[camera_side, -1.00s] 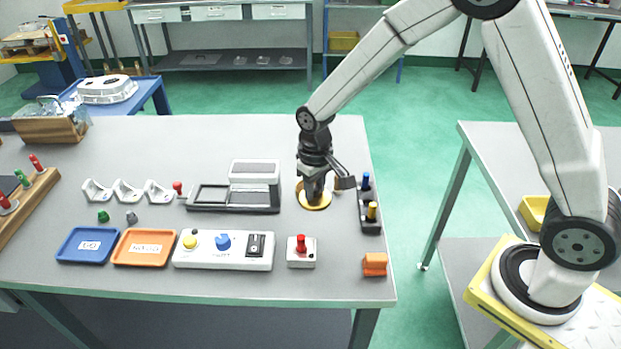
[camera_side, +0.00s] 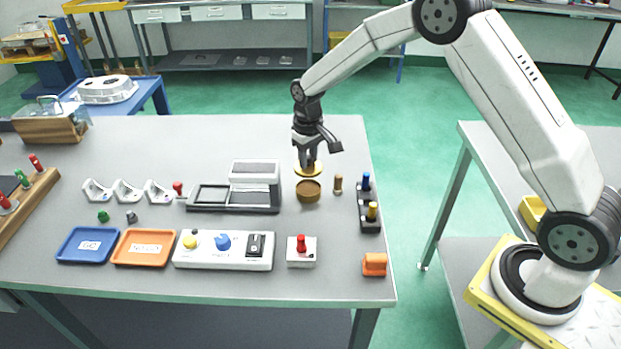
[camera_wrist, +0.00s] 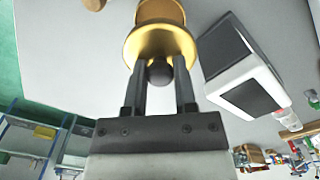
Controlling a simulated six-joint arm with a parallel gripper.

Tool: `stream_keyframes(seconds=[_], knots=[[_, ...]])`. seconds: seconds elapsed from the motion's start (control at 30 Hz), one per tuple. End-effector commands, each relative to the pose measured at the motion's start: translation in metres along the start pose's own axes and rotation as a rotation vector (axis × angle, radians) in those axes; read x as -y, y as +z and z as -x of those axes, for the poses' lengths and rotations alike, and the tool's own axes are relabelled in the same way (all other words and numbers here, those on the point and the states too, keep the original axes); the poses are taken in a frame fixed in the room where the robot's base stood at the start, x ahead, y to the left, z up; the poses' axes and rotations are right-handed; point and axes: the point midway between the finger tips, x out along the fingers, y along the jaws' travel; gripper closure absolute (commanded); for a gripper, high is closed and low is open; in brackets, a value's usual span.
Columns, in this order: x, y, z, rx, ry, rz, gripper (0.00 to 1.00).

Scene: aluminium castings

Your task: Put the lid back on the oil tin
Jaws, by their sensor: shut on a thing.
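The oil tin (camera_side: 308,192) is a round brown, open-looking tin standing upright on the table, right of centre. The lid (camera_side: 314,172) is a yellow-gold disc with a dark round knob. My gripper (camera_side: 308,164) is shut on the lid by its knob and holds it above the table, just behind and above the tin, apart from it. In the wrist view the knob sits between the fingertips of my gripper (camera_wrist: 159,74) and the gold lid (camera_wrist: 150,40) spreads beyond them. The tin (camera_wrist: 160,10) shows partly past the lid at the top edge.
A small brown peg-like piece (camera_side: 338,184) and a black rack (camera_side: 369,213) with blue and yellow tops stand right of the tin. A red-button box (camera_side: 301,252) and orange block (camera_side: 374,264) stand in front.

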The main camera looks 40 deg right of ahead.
Motion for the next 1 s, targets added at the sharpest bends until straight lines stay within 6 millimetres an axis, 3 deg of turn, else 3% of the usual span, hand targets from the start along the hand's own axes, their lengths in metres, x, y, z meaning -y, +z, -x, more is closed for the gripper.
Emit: stream_keyframes(seconds=[1.0], knots=[[0.0, 0.001, -0.057, 0.001, 0.0, 0.0, 1.0]])
